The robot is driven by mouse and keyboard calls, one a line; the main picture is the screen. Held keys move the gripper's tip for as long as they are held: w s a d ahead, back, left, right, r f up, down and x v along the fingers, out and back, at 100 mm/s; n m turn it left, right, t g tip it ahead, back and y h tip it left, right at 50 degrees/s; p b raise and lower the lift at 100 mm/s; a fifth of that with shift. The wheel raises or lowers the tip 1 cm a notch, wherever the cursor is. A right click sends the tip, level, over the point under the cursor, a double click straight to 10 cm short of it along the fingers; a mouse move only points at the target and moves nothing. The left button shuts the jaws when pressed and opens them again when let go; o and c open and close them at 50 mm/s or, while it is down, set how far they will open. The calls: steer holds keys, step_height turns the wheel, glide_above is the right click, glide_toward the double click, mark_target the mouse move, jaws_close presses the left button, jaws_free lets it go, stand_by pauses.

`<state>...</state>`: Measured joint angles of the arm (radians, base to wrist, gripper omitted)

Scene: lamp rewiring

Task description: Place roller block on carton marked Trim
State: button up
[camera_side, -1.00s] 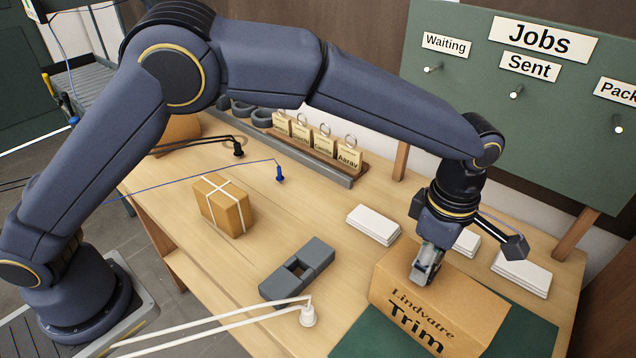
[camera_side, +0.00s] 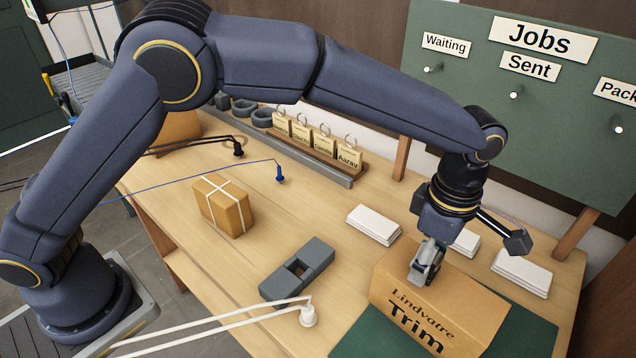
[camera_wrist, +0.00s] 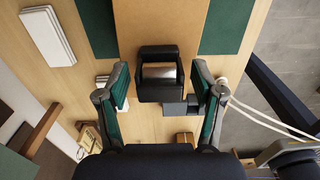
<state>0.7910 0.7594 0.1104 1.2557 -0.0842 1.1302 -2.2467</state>
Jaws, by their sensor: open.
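The carton marked Trim (camera_side: 455,300) stands at the right of the bench, its lettered side facing the side camera; its top also shows in the wrist view (camera_wrist: 160,22). The roller block, a black frame with a silver roller (camera_wrist: 159,72), lies between my fingers in the wrist view. In the side view the roller block (camera_side: 419,274) appears to rest on the carton's top, toward its left end, partly hidden by my fingers. My gripper (camera_wrist: 160,88) is open, pointing down, with a gap between each finger and the block.
A dark grey slotted block (camera_side: 298,271) lies left of the carton. A tied parcel (camera_side: 223,205) stands farther left. White stacks (camera_side: 374,225) lie behind the carton, and a green mat (camera_side: 370,335) under it. White cables with a plug (camera_side: 308,317) cross the bench front.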

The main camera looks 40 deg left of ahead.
step_height(320, 180, up, 11)
steer(key=shift+a+f, duration=0.1)
steer(key=s+a+r+m+t+h, duration=0.15)
steer(key=a+r+m, duration=0.3)
steer(key=a, duration=0.55)
steer(key=s+a+r+m+t, duration=0.1)
steer(key=s+a+r+m, duration=0.3)
steer(key=a, duration=0.6)
steer(key=s+a+f+m+t, duration=0.1)
steer(key=s+a+f+m, duration=0.1)
steer(key=s+a+m, duration=0.2)
steer(key=s+a+f+m+t+y, duration=0.1)
steer(key=s+a+f+m+t, duration=0.1)
steer(key=s+a+m, duration=0.3)
steer(key=s+a+f, duration=0.1)
steer(key=s+a, duration=0.3)
steer(key=a, duration=0.1)
steer(key=shift+s+a, duration=0.25)
steer(key=shift+a, duration=0.05)
